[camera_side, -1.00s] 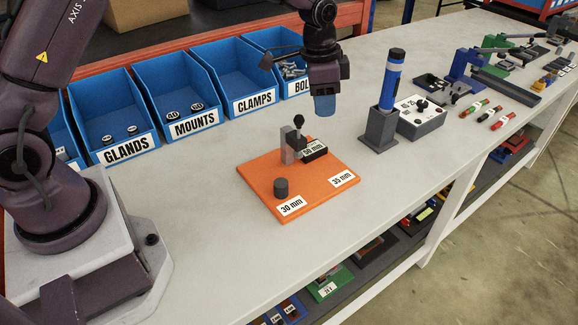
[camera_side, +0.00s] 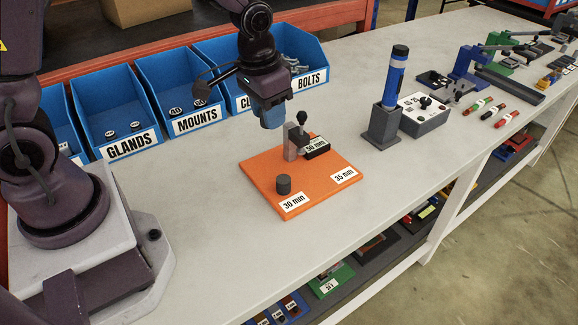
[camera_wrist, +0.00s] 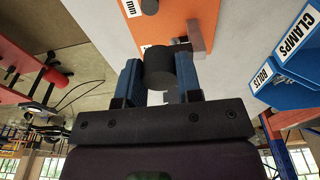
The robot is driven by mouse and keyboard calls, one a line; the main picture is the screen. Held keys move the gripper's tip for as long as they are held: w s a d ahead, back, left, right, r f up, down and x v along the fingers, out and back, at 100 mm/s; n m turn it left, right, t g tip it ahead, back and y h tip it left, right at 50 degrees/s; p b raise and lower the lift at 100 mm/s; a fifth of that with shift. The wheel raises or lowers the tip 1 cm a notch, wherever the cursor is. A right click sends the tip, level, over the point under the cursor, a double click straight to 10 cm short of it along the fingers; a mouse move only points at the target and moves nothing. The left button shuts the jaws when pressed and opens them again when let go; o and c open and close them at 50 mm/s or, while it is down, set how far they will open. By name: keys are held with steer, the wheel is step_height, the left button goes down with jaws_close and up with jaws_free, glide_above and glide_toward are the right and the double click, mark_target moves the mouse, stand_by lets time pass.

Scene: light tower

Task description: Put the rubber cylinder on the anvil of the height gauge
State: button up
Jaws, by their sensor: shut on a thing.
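My gripper (camera_side: 272,118), with blue fingers, hangs above the back left part of the orange board (camera_side: 262,178). In the wrist view my gripper (camera_wrist: 160,82) is shut on a dark cylinder (camera_wrist: 159,68), clear of the board; the side view hides this cylinder. The grey upright (camera_side: 291,142) with a black knob and a black "50 mm" block (camera_side: 317,148) stands to the right of the gripper. A short dark round piece (camera_side: 284,184) stands by the "30 mm" label. I cannot tell for certain which piece is the anvil.
Blue bins (camera_side: 187,97) line the back of the bench. A blue tube in a grey stand (camera_side: 382,127) and a grey control box (camera_side: 424,116) stand to the right of the board. The bench in front of the board is clear.

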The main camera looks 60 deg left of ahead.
steer(key=shift+s+f, duration=0.1)
steer(key=shift+f, duration=0.2)
steer(key=w+f+m, duration=0.1)
steer(key=w+f, duration=0.1)
steer(key=w, duration=0.3)
step_height(320, 180, up, 3)
steer(key=m+g+h, duration=0.1)
steer(key=m, duration=1.3)
glide_above(334, 166)
steer(key=shift+a+r+m, duration=0.15)
steer(key=shift+a+m, duration=0.05)
steer(key=shift+m, duration=0.2)
step_height(334, 166, down, 18)
steer(key=shift+r, duration=0.2)
steer(key=shift+f, duration=0.15)
